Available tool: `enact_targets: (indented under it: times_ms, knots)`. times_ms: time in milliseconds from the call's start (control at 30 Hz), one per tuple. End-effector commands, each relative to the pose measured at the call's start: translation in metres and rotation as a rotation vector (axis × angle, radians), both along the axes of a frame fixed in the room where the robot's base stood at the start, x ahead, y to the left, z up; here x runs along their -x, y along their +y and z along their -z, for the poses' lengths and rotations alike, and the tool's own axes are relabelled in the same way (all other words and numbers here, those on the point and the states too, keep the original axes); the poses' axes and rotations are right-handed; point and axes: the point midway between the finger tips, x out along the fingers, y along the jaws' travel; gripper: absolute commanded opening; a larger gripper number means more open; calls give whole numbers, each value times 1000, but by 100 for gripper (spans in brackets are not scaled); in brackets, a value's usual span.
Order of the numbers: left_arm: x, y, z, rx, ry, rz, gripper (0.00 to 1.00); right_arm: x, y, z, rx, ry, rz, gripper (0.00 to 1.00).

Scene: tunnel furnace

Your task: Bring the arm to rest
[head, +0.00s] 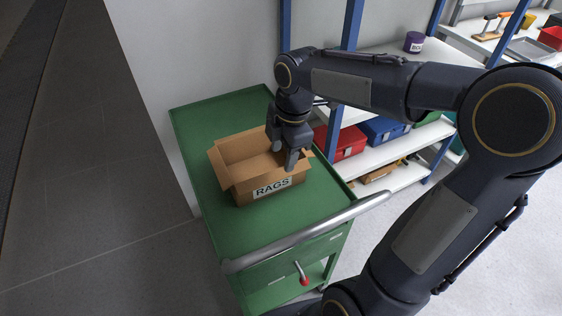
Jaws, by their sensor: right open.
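My right arm comes in from the right and reaches across to the green cart. My right gripper (284,155) points down at the right side of an open cardboard box labelled RAGS (233,180). The gripper is open, with its fingers at or over the box's right part. I cannot tell whether they touch the box. The left part of the box that I can see looks empty; its right inside is hidden by the gripper. My left gripper is not in view.
The box stands on a green cart (226,235) with a metal handle (305,232). Behind the cart are shelves with blue posts, holding a red box (348,142), a blue box (382,130) and a purple container (414,42). A grey wall borders the cart; floor at left is clear.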

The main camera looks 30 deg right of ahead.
Motion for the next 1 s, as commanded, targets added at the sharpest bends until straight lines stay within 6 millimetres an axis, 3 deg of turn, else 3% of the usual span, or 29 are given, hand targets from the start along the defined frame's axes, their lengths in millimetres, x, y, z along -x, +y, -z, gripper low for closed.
enact_targets:
  times_ms: [133, 733, 867, 1000]
  knots:
    - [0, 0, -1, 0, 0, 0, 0, 1, -1, -9, 0, 0, -1, 49]
    - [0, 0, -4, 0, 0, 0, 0, 6, -1, -13, -6, -5, 33, 49]
    - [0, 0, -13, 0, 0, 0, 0, 30, 1, -30, -49, -31, 223, 49]
    - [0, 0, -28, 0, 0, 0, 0, 75, 8, -48, -168, -62, 597, 49]
